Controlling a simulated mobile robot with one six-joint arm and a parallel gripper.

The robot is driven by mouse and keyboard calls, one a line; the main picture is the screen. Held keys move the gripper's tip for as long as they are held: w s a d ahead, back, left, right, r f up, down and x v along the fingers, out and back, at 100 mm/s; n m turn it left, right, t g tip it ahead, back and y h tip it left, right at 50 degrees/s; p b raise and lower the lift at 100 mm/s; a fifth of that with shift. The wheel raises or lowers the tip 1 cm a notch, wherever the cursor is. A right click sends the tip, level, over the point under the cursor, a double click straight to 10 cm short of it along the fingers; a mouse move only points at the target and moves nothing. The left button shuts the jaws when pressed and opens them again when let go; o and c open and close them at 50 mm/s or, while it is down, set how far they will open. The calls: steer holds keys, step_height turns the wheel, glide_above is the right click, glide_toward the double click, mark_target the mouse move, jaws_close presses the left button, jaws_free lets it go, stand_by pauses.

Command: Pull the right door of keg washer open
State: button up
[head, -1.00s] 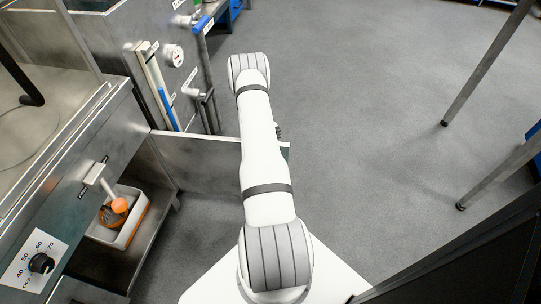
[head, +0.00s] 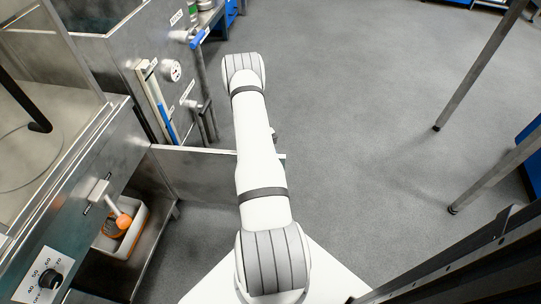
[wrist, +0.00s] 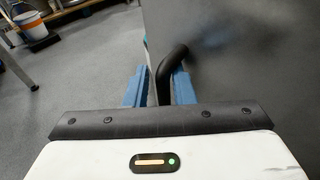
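A flat steel door panel (head: 200,175) stands out from the front of the steel machine (head: 118,125) at the left in the head view, swung open and reaching behind my arm. In the wrist view the grey door face (wrist: 255,65) fills the right side, with a black curved handle (wrist: 172,62) on it. My gripper (wrist: 160,88) has its two blue fingers on either side of the handle, closed about it with little gap.
Steel posts (head: 480,70) stand at the right. The grey floor (head: 340,110) between is clear. A bucket (wrist: 30,24) stands far left in the wrist view.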

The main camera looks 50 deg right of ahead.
step_height(320, 180, up, 9)
steer(key=shift+a+r+g+y+p, duration=0.1)
steer(key=shift+g+y+p, duration=0.4)
steer(key=shift+g+p, duration=0.55)
step_height(320, 180, down, 8)
steer(key=d+t+h, duration=0.1)
steer(key=t+h, duration=0.1)
steer(key=t, duration=0.2)
steer(key=shift+w, duration=0.3)
steer(key=w+b, duration=0.2)
steer(key=w+d+b, duration=0.1)
steer(key=w+b, duration=0.3)
steer(key=shift+d+f, duration=0.3)
steer(key=shift+f, duration=0.1)
steer(key=shift+o, duration=1.2)
steer(key=shift+w+d+b, duration=0.2)
steer(key=shift+w+b, duration=0.7)
steer(key=shift+o, duration=0.6)
steer(key=shift+w+d+r, duration=0.1)
steer(key=shift+w, duration=0.3)
